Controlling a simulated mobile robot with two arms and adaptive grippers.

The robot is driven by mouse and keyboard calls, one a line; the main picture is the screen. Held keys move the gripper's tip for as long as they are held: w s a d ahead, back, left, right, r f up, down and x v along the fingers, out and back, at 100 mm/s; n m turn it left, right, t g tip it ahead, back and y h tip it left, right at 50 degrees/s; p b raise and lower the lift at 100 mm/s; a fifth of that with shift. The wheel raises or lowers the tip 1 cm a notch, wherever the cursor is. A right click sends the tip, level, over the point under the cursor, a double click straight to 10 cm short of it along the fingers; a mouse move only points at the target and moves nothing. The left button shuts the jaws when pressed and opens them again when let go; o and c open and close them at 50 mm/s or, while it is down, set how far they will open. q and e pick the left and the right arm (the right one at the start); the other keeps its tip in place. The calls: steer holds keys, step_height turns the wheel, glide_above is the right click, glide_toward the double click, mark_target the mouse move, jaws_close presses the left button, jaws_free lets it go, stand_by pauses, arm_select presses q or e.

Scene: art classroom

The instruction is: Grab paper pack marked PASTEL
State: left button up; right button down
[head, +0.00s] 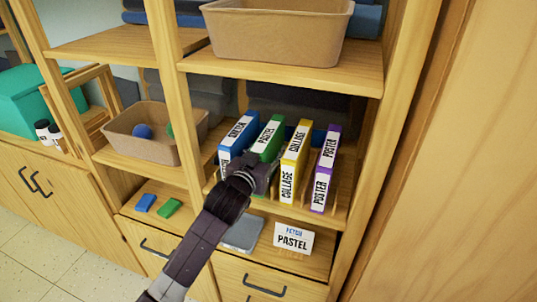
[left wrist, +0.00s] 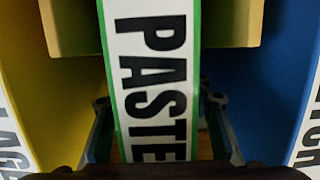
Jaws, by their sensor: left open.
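The green paper pack marked PASTEL (head: 268,137) stands upright on the middle shelf, between the blue SKETCH pack (head: 238,136) and the yellow COLLAGE pack (head: 294,160). My left gripper (head: 262,172) is in front of it and hides the lower part of its spine. In the left wrist view, the white PASTEL label with green edges (left wrist: 155,75) fills the middle. The open fingers of my left gripper (left wrist: 158,105) are on either side of this pack, with a visible gap at the right finger. My right gripper is not in view.
A purple POSTER pack (head: 326,168) stands to the right. A card reading PASTEL (head: 293,239) and a grey flat item (head: 243,234) are below. A brown bin (head: 278,35) sits on the shelf above. Shelf posts flank the bay.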

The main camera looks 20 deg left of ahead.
arm_select(q)
jaws_close()
steer(key=shift+r, duration=0.25)
